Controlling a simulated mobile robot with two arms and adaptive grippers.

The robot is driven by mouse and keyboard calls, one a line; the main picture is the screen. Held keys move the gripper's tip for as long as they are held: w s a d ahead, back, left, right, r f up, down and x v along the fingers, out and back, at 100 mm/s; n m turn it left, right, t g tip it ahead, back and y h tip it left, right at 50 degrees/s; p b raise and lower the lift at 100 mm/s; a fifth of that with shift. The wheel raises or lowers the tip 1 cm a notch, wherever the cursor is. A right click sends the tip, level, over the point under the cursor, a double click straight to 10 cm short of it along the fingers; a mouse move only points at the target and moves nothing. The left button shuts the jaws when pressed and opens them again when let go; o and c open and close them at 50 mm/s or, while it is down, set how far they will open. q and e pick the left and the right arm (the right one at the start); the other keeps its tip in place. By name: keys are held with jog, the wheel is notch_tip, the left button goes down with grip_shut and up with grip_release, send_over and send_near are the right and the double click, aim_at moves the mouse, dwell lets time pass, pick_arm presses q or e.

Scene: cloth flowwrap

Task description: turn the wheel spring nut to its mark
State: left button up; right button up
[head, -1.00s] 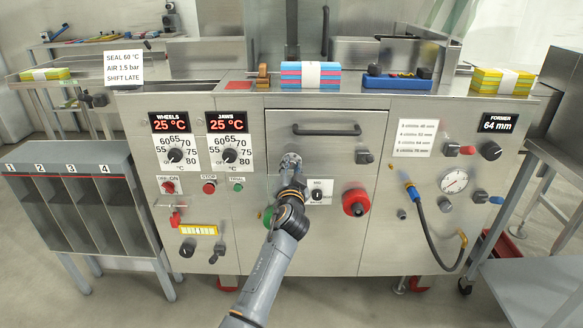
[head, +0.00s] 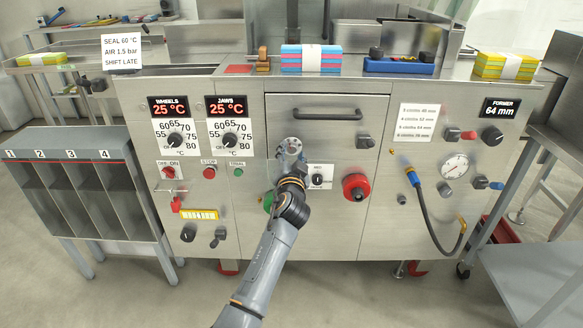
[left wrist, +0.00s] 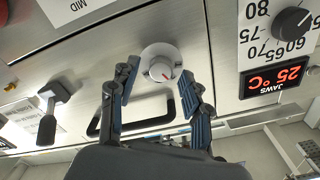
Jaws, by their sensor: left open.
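The target mark is not clear to me. My right gripper is not in view.
A black door handle (head: 327,114) is just above the nut. Cloth stacks (head: 310,59) lie on top.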

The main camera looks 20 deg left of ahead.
pick_arm(q)
jog(key=v, duration=1.1)
